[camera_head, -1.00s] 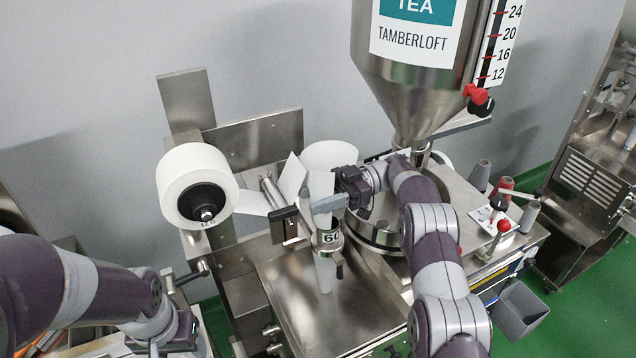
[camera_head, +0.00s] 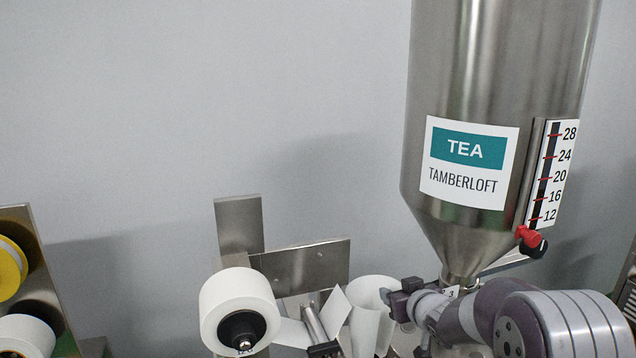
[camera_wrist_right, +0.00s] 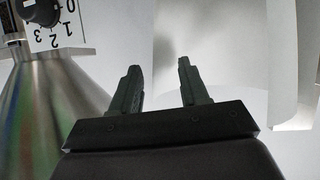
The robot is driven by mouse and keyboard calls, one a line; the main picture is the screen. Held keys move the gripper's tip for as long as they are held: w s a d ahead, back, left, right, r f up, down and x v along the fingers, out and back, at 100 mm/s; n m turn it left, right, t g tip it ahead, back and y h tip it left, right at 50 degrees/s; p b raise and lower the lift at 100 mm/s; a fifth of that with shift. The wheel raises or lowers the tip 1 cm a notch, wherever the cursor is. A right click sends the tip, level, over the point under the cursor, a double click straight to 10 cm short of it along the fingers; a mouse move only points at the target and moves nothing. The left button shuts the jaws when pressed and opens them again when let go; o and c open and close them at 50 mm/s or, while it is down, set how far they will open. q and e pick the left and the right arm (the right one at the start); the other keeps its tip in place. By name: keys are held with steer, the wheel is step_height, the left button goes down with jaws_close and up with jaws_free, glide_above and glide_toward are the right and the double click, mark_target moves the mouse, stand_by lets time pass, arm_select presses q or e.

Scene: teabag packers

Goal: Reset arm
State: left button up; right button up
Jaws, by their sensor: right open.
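My right gripper (camera_head: 386,297) is at the bottom of the head view, at the right edge of the curled white paper (camera_head: 366,306). I cannot tell whether it touches the paper. In the right wrist view its two dark fingers (camera_wrist_right: 159,66) stand apart with nothing between them. My right arm comes in from the lower right. My left gripper and arm are out of view.
A steel hopper (camera_head: 492,68) labelled TEA TAMBERLOFT rises behind my right arm, with a level scale (camera_head: 548,175) and a red-and-black knob (camera_head: 530,240). A white paper roll (camera_head: 222,306) is left of my gripper. A yellow roll (camera_head: 10,268) sits far left.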

steer(key=s+d+f+m+g+h, duration=0.1)
steer(key=s+f+g, duration=0.2)
steer(key=s, duration=0.7)
steer(key=s+d+f+m+g+h, duration=0.1)
steer(key=s+f+g, duration=0.25)
steer(key=s, duration=0.55)
steer(key=s+d+f+m+g+h, duration=0.1)
steer(key=s+f+g, duration=0.25)
steer(key=s, duration=0.65)
arm_select(q)
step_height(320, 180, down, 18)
steer(key=b, duration=1.7)
steer(key=shift+b, duration=0.4)
arm_select(e)
steer(key=s+f, duration=0.1)
steer(key=f, duration=0.9)
steer(key=s+a+f+g, duration=0.1)
steer(key=s+f, duration=0.1)
steer(key=f, duration=0.7)
steer(key=shift+s+a+f, duration=0.25)
steer(key=shift+s+f, duration=0.05)
steer(key=shift+f, duration=0.1)
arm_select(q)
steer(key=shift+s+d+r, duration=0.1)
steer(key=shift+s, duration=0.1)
arm_select(e)
steer(key=shift+s, duration=0.1)
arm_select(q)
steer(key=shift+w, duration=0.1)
